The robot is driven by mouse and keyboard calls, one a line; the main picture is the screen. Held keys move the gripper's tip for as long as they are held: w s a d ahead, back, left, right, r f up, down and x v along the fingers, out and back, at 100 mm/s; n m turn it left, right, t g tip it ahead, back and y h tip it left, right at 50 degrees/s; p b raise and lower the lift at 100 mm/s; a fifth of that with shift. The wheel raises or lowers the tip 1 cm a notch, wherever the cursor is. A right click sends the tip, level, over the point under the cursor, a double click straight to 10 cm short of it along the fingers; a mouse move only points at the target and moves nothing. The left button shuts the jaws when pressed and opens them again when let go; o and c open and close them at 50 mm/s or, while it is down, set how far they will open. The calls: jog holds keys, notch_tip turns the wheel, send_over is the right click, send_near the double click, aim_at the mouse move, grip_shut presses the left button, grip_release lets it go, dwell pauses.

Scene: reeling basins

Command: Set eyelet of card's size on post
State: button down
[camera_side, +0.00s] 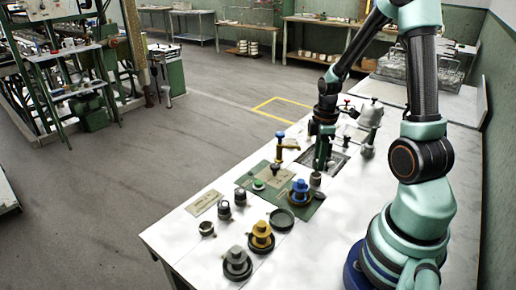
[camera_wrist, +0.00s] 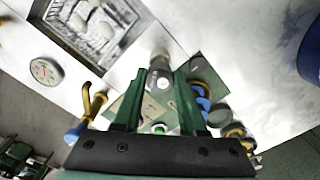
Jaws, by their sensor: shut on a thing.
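My gripper (camera_wrist: 158,92) is shut on a small grey cylindrical piece (camera_wrist: 160,76), which looks like an eyelet. In the side view my gripper (camera_side: 320,168) points down at the right edge of the green mat (camera_side: 248,175), and the grey piece shows below it (camera_side: 315,181). I cannot tell whether the piece touches the surface. A pale card (camera_side: 283,177) lies on the mat; its print is too small to read. I cannot tell which fitting is the post.
A blue-topped fitting (camera_side: 300,188) stands close to my gripper. A yellow fitting (camera_side: 262,236), a grey one (camera_side: 237,262) and a dark dish (camera_side: 282,220) stand in front. A round gauge (camera_wrist: 46,71) and a metal basin (camera_wrist: 95,28) lie beyond.

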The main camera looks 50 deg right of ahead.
jog(key=shift+f, duration=1.4)
dwell(1.4)
grip_release()
jog(key=shift+r, duration=3.5)
jog(key=a+r+m+t, duration=0.2)
jog(key=a+r+m, duration=0.2)
jog(key=a+r, duration=0.3)
jog(key=w+a+r+m+t, duration=0.1)
jog(key=a+r+m+t, duration=0.2)
jog(key=a+r, duration=0.4)
jog(key=a+m, duration=0.1)
jog(key=a, duration=0.5)
jog(key=shift+r+t, duration=0.3)
